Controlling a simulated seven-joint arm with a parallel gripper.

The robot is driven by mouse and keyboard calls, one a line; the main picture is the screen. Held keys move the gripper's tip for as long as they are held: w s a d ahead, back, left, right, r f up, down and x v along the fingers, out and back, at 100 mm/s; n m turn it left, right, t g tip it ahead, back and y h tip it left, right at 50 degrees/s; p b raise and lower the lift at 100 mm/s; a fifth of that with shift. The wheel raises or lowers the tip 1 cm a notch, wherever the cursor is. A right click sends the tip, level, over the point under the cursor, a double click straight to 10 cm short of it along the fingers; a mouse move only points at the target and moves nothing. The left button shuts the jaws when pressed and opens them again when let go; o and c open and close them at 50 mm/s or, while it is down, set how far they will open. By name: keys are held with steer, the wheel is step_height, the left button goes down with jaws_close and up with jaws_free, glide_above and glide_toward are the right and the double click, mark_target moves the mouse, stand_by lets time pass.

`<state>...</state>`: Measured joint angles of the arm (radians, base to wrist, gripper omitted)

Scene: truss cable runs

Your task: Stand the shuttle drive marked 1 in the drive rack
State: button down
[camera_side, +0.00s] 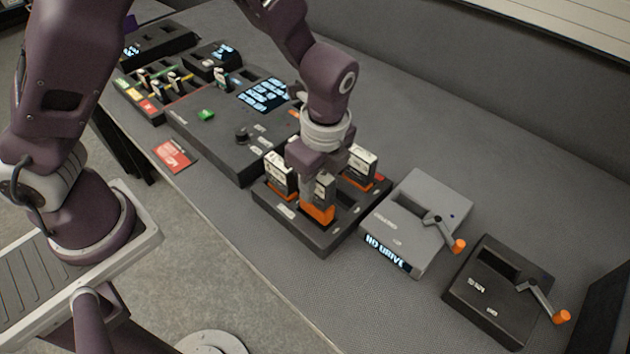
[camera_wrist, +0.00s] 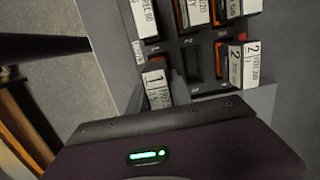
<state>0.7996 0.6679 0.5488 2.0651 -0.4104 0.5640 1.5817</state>
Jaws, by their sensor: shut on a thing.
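The shuttle drive marked 1 (camera_wrist: 157,88), with a white label and an orange lower part, stands upright in my gripper; it also shows in the side view (camera_side: 319,208). My gripper (camera_side: 314,183) points down and is shut on its top. The drive is at the near row of the black drive rack (camera_side: 318,243). I cannot tell whether its bottom is inside a slot or just above it. Other white-labelled drives stand in the rack, including one marked 2 (camera_wrist: 236,66). An empty slot (camera_wrist: 192,62) lies beside drive 1 in the wrist view.
A grey box marked HD DRIVE (camera_side: 408,225) with an orange-knobbed crank stands right of the rack. A black crank box (camera_side: 495,290) is farther right. A console (camera_side: 235,120) lies to the left. A red card (camera_side: 175,155) lies near the table edge.

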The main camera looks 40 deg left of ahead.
steer(key=shift+f, duration=2.15)
stand_by(1.8)
steer(key=c, duration=0.8)
jaws_free()
steer(key=shift+o, duration=0.2)
steer(key=shift+r, duration=3.75)
